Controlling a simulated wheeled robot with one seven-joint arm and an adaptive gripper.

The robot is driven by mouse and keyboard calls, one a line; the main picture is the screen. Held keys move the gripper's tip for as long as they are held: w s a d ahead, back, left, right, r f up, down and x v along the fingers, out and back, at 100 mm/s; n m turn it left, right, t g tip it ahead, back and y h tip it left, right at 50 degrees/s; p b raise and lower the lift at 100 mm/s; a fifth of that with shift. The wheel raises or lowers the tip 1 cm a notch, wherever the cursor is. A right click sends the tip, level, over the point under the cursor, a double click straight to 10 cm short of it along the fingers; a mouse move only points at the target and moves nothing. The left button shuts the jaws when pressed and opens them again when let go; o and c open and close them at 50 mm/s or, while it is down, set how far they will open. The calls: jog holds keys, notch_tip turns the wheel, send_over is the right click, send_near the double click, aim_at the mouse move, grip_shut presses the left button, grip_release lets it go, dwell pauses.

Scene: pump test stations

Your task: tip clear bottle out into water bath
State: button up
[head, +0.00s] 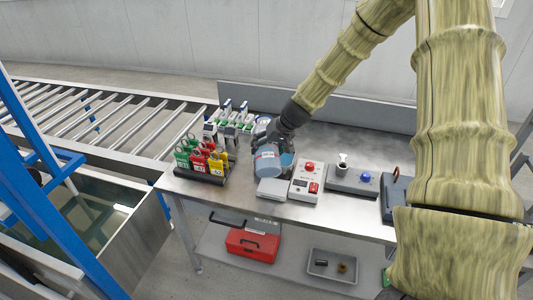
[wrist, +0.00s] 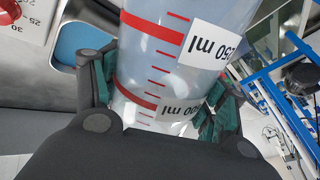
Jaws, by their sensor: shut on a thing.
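The clear bottle (wrist: 165,60) has red level bands and white 250 ml and 100 ml labels. In the head view the bottle (head: 267,162) is above the bench, partly covered by my gripper (head: 270,140). In the wrist view my gripper (wrist: 155,105) is shut around the bottle, with a dark green pad on each side. A steel-rimmed blue surface (wrist: 80,42), which looks like the water bath, lies left of the bottle there. In the head view a blue patch (head: 288,160) shows just beside the bottle, mostly hidden. The bottle's exact tilt and contents are hard to tell.
A rack of coloured padlocks (head: 203,170) stands left of the bottle. A grey control box with red buttons (head: 306,182) is close on the right. A large open tank (head: 90,220) and a roller conveyor (head: 110,115) lie left of the bench. A red toolbox (head: 252,245) is below.

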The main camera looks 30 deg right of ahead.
jog(key=shift+w+f+t+h+b, duration=0.1)
jog(key=shift+f+t+h+b, duration=0.35)
jog(key=shift+b, duration=1.25)
jog(key=shift+f, duration=0.25)
jog(key=shift+w+t+b, duration=0.15)
jog(key=shift+t+b, duration=0.1)
jog(key=shift+b, duration=0.55)
